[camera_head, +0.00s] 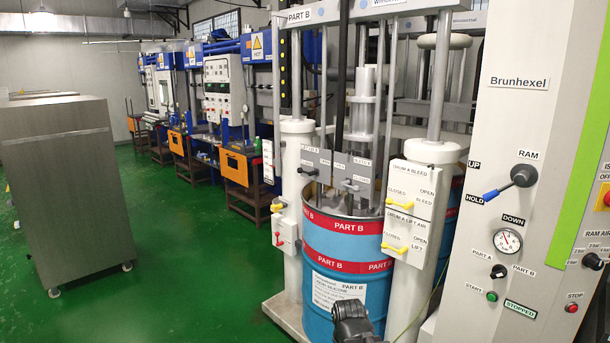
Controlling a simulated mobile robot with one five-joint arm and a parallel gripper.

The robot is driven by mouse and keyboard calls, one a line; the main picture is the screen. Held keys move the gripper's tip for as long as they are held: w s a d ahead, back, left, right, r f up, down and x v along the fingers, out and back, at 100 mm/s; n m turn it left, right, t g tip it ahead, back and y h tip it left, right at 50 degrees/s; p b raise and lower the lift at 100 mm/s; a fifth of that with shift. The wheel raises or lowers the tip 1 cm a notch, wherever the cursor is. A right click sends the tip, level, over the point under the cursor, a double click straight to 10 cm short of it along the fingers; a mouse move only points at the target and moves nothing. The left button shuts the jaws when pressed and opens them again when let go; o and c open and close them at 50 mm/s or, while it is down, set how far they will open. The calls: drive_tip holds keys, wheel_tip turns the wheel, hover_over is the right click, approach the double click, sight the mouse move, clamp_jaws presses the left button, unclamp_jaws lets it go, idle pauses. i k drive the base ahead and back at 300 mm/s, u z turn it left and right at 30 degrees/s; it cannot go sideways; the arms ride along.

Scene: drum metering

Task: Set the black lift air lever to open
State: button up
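No black lever marked lift air shows clearly. On the right white post, a plate reading "DRUM A LIFT AIR" (408,228) carries a yellow lever (394,249). It lies roughly level, with "CLOSED" above its left part and "OPEN" to the upper right. A second yellow lever (398,206) sits above it, under "DRUM A BLEED". My gripper (352,318) is a dark shape at the bottom centre, in front of the blue drum (340,262) and apart from the levers. Its fingers cannot be made out.
The white Brunhexel cabinet (500,130) fills the right, with a blue-handled ram lever (508,183), a gauge (508,240) and a black selector knob (498,271). A left white post (292,170) carries small yellow and red levers. A grey metal cabinet (65,180) stands left. Green floor between is clear.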

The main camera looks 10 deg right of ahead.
sight(300, 170)
drive_tip(key=u, duration=0.4)
drive_tip(key=i, duration=1.45)
drive_tip(key=u, duration=0.9)
drive_tip(key=i, duration=0.8)
drive_tip(key=z, duration=0.05)
